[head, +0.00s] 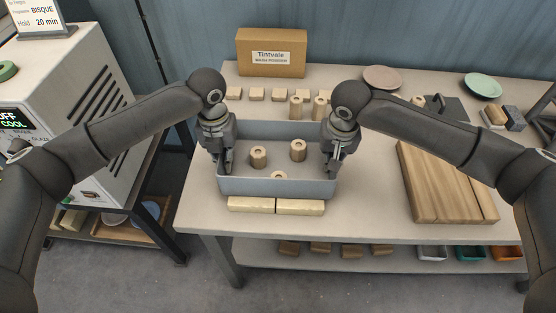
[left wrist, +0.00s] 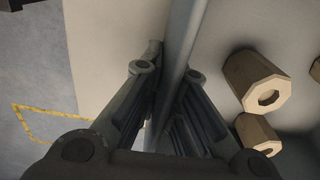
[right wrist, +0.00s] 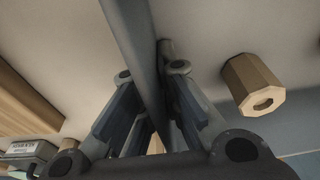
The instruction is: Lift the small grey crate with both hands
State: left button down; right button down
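The small grey crate (head: 278,188) sits on the table, open at the top, with several tan octagonal wooden pieces with holes (head: 298,150) inside. My left gripper (head: 226,165) points down at the crate's left wall, with one finger on each side; the wall runs between the fingers in the left wrist view (left wrist: 176,75). My right gripper (head: 331,165) does the same at the right wall, also seen in the right wrist view (right wrist: 140,60). Both appear shut on the walls, though the contact is partly hidden. The crate looks level.
Two pale wooden bars (head: 250,204) lie just in front of the crate. Small blocks (head: 257,95), upright pieces (head: 319,106) and a cardboard box (head: 271,53) are behind it. A wooden board (head: 440,185) lies to the right. A white kiln-like unit (head: 70,90) stands left of the table.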

pick_arm(q)
jog(key=shift+r, duration=0.2)
pick_arm(e)
jog(key=shift+r, duration=0.2)
